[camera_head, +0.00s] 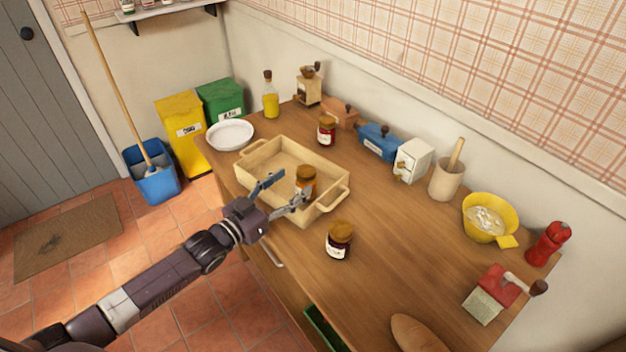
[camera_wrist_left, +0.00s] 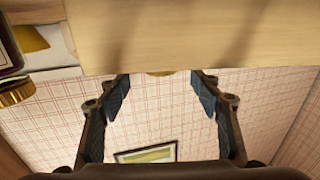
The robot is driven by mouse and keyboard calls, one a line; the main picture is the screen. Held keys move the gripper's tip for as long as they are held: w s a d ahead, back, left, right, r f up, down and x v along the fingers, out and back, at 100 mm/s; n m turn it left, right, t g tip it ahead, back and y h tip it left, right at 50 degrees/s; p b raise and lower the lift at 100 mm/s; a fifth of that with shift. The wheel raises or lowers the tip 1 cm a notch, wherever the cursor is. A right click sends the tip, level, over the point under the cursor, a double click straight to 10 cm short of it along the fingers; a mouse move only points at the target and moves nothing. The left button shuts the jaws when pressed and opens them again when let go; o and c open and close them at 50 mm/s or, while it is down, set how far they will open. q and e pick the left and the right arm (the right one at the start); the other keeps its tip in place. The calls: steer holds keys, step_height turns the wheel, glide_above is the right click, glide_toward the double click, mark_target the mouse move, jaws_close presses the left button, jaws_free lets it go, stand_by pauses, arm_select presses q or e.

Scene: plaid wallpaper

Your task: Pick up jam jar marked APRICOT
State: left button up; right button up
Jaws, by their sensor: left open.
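An orange-filled jar (camera_head: 306,180) with a brown-gold lid stands in the wooden tray (camera_head: 333,206); its label is not readable. A dark jar (camera_head: 339,241) stands on the counter to the right of the tray, and a red-brown jar (camera_head: 326,131) stands behind the tray. Neither label is readable. My left gripper (camera_head: 282,193) is open at the tray's front side, its fingers pointing toward the orange-filled jar. My right gripper is not in view.
A white plate (camera_head: 230,134) and an oil bottle (camera_head: 270,95) stand at the far left. Grinders, a utensil crock (camera_head: 446,180), a yellow bowl (camera_head: 487,219) and a red mill (camera_head: 548,243) line the wall side.

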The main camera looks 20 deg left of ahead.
mark_target(299, 176)
arm_select(q)
steer(key=shift+w+d+r, duration=0.15)
steer(key=shift+w+r, duration=0.05)
steer(key=shift+w, duration=0.1)
steer(key=shift+w+d+r, duration=0.1)
steer(key=shift+w+d, duration=0.1)
steer(key=shift+w, duration=0.35)
steer(key=x, duration=0.3)
steer(key=shift+w+d+p, duration=0.1)
steer(key=shift+w+p, duration=0.25)
steer(key=shift+p, duration=0.05)
steer(key=shift+w+d+f, duration=0.15)
steer(key=shift+w+f, duration=0.1)
steer(key=shift+w, duration=0.1)
steer(key=shift+r, duration=0.1)
jaws_close()
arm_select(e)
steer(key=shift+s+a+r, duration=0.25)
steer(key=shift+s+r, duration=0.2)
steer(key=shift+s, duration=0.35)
